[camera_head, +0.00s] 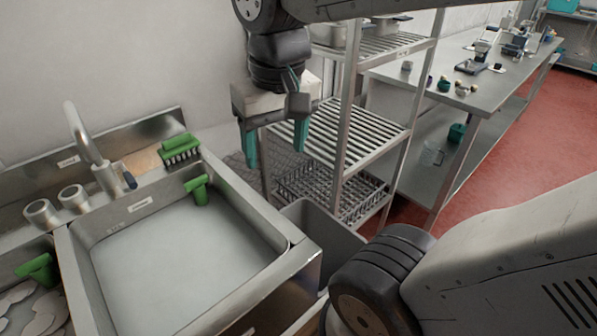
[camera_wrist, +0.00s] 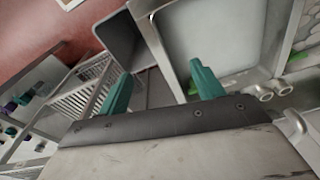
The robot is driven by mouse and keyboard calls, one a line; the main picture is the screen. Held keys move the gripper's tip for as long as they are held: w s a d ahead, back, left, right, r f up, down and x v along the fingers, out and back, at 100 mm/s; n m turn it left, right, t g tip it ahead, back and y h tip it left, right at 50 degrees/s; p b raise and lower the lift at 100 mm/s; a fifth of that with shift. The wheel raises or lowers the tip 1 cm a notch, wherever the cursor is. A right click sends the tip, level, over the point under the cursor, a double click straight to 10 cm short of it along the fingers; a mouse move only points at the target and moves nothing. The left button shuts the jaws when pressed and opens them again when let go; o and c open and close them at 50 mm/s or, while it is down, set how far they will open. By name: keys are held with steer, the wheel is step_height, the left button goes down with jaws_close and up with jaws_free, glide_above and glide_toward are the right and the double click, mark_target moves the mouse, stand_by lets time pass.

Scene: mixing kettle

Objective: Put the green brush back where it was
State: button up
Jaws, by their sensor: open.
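A green brush (camera_head: 180,146) with dark bristles lies on the sink's back right corner, by a tan board (camera_head: 143,160). A third green piece (camera_head: 38,270) is at the left basin. Which of these is the task's brush I cannot tell. My gripper (camera_head: 276,148) is open and empty, with teal fingers pointing down, to the right of the sink and above the floor beside the rack. In the wrist view its fingers (camera_wrist: 160,80) are apart with nothing between them.
A grey bin (camera_head: 318,235) is right of the sink. A metal rack (camera_head: 350,135) stands behind it. A long bench (camera_head: 480,90) with small items is further right.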

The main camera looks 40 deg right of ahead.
steer(key=s+f, duration=0.1)
steer(key=s+f+n, duration=0.1)
steer(key=s, duration=0.1)
steer(key=s+f+n, duration=0.1)
steer(key=s, duration=0.1)
